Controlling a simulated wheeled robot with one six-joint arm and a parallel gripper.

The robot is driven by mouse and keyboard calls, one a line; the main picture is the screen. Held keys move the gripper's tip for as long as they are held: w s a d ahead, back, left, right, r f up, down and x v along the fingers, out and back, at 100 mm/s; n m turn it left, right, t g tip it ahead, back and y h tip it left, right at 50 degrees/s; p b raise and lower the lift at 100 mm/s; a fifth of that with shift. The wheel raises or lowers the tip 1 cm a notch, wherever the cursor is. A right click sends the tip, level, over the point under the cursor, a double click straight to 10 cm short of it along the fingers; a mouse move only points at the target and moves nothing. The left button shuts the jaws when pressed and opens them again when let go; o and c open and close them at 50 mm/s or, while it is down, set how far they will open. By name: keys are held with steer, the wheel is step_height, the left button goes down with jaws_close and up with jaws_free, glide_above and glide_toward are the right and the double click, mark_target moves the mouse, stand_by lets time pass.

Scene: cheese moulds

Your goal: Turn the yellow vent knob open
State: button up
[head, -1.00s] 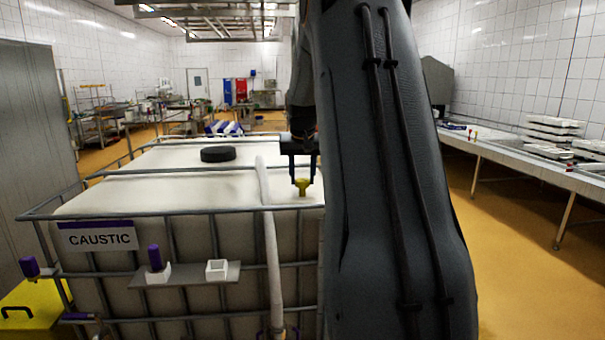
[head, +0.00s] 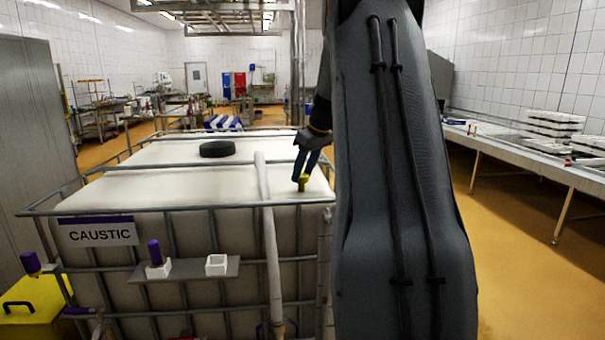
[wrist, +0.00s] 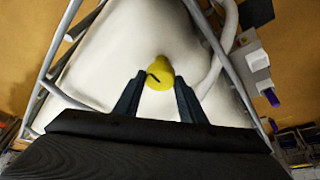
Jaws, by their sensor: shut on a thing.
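The yellow vent knob (head: 302,183) stands on top of the white tank (head: 110,186), near its front right part. It also shows in the wrist view (wrist: 159,76), with a dark mark on its top. My gripper (head: 306,172) reaches down to the knob from above and is shut on it. In the wrist view, my two dark fingers (wrist: 156,92) stand on either side of the knob. The finger tips partly hide its sides.
A metal cage with bars surrounds the tank. A pale pipe (head: 268,230) runs over the top, left of the knob. A black lid (head: 217,149) sits farther back. A small shelf (head: 190,269) with white holders hangs on the front. A long table (head: 520,160) stands at right.

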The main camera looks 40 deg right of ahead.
steer(key=shift+d+n, duration=0.1)
steer(key=shift+n, duration=0.4)
steer(key=o, duration=1)
steer(key=shift+o, duration=0.2)
steer(key=b+v, duration=0.2)
steer(key=v, duration=0.5)
steer(key=shift+d+r+b, duration=0.15)
steer(key=shift+r+b, duration=0.2)
steer(key=shift+b, duration=0.05)
steer(key=shift+s, duration=0.15)
